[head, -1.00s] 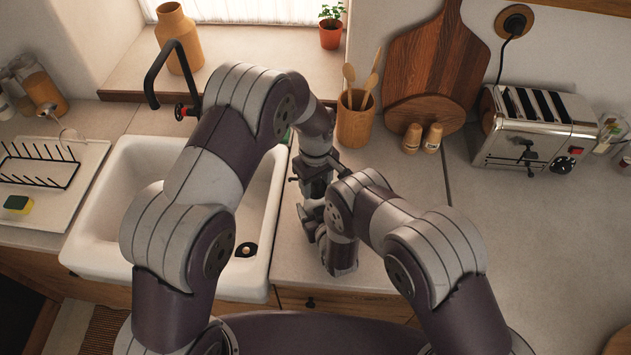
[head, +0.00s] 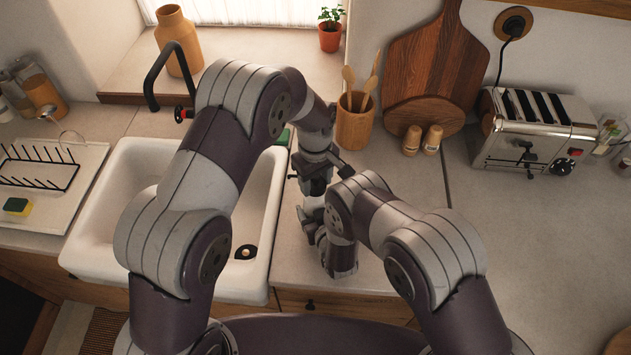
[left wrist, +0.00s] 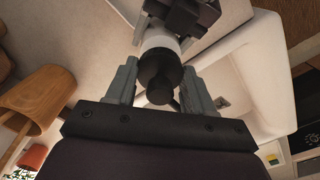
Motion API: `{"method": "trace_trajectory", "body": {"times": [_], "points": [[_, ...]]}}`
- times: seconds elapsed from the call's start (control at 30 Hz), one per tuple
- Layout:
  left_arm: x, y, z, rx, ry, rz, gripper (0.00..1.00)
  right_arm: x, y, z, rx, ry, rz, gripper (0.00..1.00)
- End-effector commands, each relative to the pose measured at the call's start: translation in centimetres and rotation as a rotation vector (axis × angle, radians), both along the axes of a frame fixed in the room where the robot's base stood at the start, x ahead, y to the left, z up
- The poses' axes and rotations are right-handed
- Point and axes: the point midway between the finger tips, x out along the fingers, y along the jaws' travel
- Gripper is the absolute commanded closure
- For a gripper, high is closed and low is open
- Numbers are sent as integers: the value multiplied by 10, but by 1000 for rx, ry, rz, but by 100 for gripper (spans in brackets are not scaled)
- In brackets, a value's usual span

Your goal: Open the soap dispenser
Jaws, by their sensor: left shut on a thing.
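The soap dispenser (left wrist: 163,41) has a pale body and a black top (left wrist: 160,72). In the left wrist view the top sits between the fingers of my left gripper (left wrist: 160,92), which is shut on it. The top meets the body there; I see no clear gap. In the head view a little of the pale body (head: 313,202) shows below my left gripper (head: 313,188). My right gripper (head: 312,226) is at the lower part of the body, beside it or around it. Its fingers are mostly hidden, so I cannot tell whether they are shut.
The white sink (head: 120,215) lies to the left, with a black tap (head: 155,75) behind it. A wooden utensil pot (head: 354,122), two shakers (head: 422,139) and cutting boards (head: 430,60) stand behind my grippers. A toaster (head: 535,130) is right. The right counter (head: 550,250) is clear.

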Motion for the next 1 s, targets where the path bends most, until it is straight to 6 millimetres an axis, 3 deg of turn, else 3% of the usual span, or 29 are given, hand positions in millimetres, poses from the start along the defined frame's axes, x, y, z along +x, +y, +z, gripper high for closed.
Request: {"method": "trace_trajectory", "body": {"times": [0.4, 0.7, 0.87, 0.9, 1.0], "points": [[0, 0, 4, 0, 0, 0, 84, -1, -1, -2, -5, 4, -1, 100], [0, 0, 42, -1, -1, 0, 84, -1, -1, -2, -5, 4, -1, 100], [-1, 0, 43, 0, 0, 0, 84, -1, -1, -2, -5, 4, -1, 100], [-1, 0, 43, 0, 0, 0, 84, -1, -1, -2, -5, 4, -1, 25], [-1, 0, 43, 0, 0, 0, 84, -1, -1, -2, -3, 4, -1, 0]]}}
